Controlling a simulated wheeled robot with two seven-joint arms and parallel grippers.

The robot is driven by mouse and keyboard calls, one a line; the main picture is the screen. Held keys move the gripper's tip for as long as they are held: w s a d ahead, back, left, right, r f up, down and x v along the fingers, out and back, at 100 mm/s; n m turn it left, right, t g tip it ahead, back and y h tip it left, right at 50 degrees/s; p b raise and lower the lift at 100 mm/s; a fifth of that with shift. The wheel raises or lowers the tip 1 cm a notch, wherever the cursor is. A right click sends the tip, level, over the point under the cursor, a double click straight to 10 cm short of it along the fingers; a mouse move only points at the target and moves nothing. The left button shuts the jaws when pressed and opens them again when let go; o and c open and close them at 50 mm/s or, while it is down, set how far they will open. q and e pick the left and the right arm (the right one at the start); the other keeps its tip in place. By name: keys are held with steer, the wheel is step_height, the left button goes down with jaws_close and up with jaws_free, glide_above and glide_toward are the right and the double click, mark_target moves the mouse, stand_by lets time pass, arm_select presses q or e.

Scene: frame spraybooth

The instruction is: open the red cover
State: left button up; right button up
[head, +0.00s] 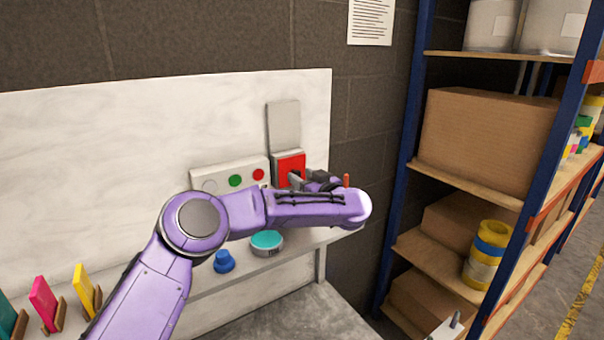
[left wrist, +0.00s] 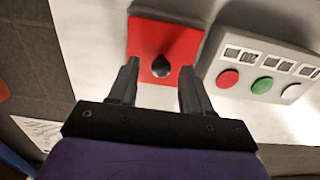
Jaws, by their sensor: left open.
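The red cover (head: 291,165) is a red square panel on a small pale box on the white back panel, right of the button strip. In the left wrist view the red cover (left wrist: 154,38) shows a dark round knob (left wrist: 161,66) on its face. My left gripper (head: 296,179) is at the cover in the head view and hides its lower part. In the left wrist view its two fingers (left wrist: 157,84) are apart, one on each side below the knob, with nothing between them. I cannot tell whether they touch the cover. My right gripper is not clearly in view.
A button strip (head: 224,174) with green and red buttons sits left of the cover. A grey plate (head: 284,126) is above it. A teal round tin (head: 267,242) and a blue knob-shaped object (head: 224,261) stand on the ledge below. A blue-framed shelf (head: 407,160) with boxes stands at right.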

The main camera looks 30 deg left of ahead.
arm_select(q)
steer(key=shift+w+a, duration=0.15)
steer(key=shift+a, duration=0.15)
steer(key=shift+r, duration=0.1)
jaws_close()
step_height(320, 180, up, 9)
steer(key=p, duration=0.7)
jaws_free()
